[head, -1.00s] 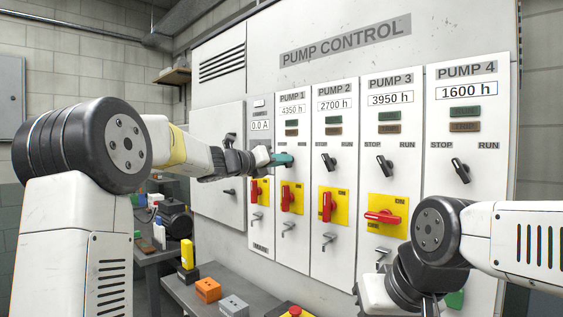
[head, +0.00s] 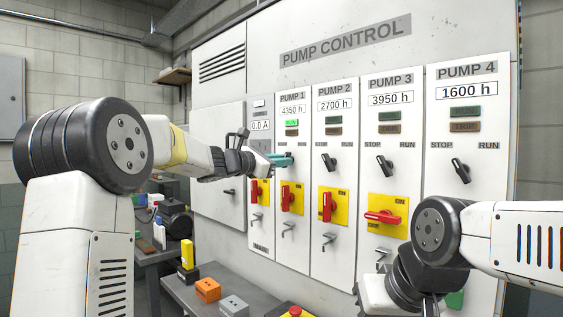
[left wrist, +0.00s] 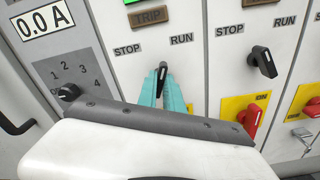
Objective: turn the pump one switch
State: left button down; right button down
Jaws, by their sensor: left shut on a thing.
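The pump 1 switch (left wrist: 162,72) is a small black knob below the STOP and RUN labels on the PUMP 1 panel. In the head view it (head: 289,160) is mostly hidden by my left gripper (head: 281,160). The teal fingers of my left gripper (left wrist: 163,91) are shut on the knob, one on each side, in the left wrist view. The green lamp (head: 292,123) above the switch is lit. My right gripper (head: 400,298) is low in front of the panels at lower right, its fingers not clearly visible.
Black switches for pump 2 (head: 329,162), pump 3 (head: 385,165) and pump 4 (head: 461,169) sit to the right. A red handle (head: 286,198) is below the pump 1 switch. A bench (head: 178,291) with small boxes stands in front.

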pick_arm(q)
jog(key=c, duration=1.8)
grip_release()
jog(key=shift+m, duration=0.6)
jog(key=o, duration=0.3)
jog(key=shift+o, duration=0.2)
jog(key=shift+s+a, duration=0.15)
jog(key=shift+v, duration=0.8)
jog(key=v, duration=0.6)
